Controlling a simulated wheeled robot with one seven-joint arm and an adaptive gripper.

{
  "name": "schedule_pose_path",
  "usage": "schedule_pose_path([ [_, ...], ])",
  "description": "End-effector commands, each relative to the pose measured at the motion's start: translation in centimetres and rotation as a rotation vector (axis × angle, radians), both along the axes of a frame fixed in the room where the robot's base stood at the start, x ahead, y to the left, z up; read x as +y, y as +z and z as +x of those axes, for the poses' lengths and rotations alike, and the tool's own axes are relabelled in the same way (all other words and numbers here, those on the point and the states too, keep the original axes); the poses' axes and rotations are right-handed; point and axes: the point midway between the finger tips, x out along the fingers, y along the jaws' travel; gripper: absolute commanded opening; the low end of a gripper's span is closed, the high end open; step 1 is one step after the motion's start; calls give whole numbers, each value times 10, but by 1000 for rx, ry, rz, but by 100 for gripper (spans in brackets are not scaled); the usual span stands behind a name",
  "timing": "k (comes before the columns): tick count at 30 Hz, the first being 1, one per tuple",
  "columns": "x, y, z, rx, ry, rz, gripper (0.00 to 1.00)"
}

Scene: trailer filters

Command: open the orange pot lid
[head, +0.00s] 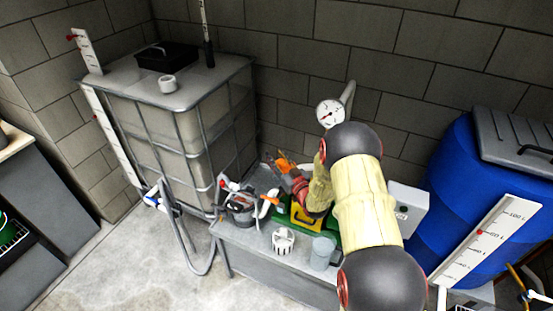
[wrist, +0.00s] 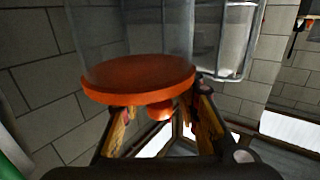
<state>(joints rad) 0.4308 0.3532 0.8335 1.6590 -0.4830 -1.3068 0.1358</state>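The orange lid (wrist: 138,76) is a round disc close in front of my gripper in the wrist view. A small orange knob (wrist: 160,110) sticks out from its lower side in that picture. A clear, see-through body (wrist: 155,30) shows above the disc. My gripper (wrist: 160,108) has its two fingers apart, one on each side of the knob, with gaps visible between. In the head view my gripper (head: 284,162) reaches over the bench, and orange shows at its end. I cannot tell lid from fingers there.
A grey bench (head: 265,262) carries a dark pot-like container (head: 241,208), a white slotted cup (head: 283,241) and a clear cup (head: 322,252). A caged tank (head: 180,120) stands left, a blue barrel (head: 455,190) right. A gauge (head: 329,113) is behind my arm. Floor at lower left is clear.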

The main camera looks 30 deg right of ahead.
Motion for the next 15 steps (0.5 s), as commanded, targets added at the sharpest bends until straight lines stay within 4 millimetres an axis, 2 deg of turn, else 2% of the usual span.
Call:
schedule_pose_path([
  [8, 0, 0, 1, 0, 0, 0, 31],
  [15, 0, 0, 1, 0, 0, 0, 18],
])
